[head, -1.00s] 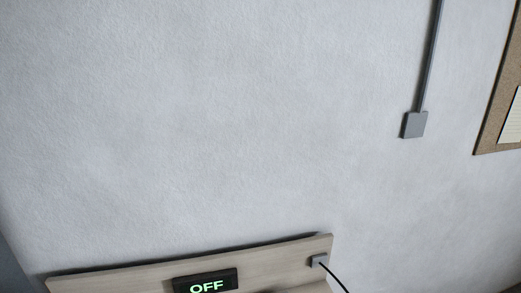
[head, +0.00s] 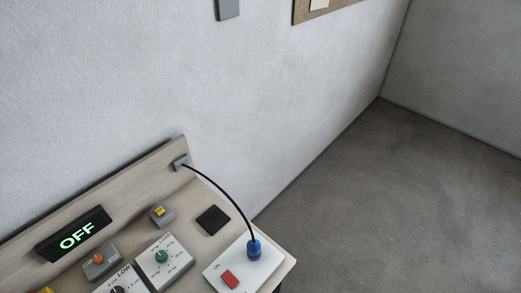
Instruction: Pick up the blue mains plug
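The blue mains plug (head: 254,249) stands upright on a white panel (head: 261,267) at the right end of the bench top. A black cable (head: 229,191) runs from its top in an arc up to a grey block (head: 180,162) on the wooden backboard. The plug's lower end meets the panel, and any socket under it is hidden. Neither of my grippers is in view.
A red switch (head: 229,279) marked ON sits left of the plug. A green knob (head: 162,256), a yellow button box (head: 161,214), a black square (head: 213,220) and an OFF display (head: 74,235) are nearby. Open floor (head: 400,200) lies to the right.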

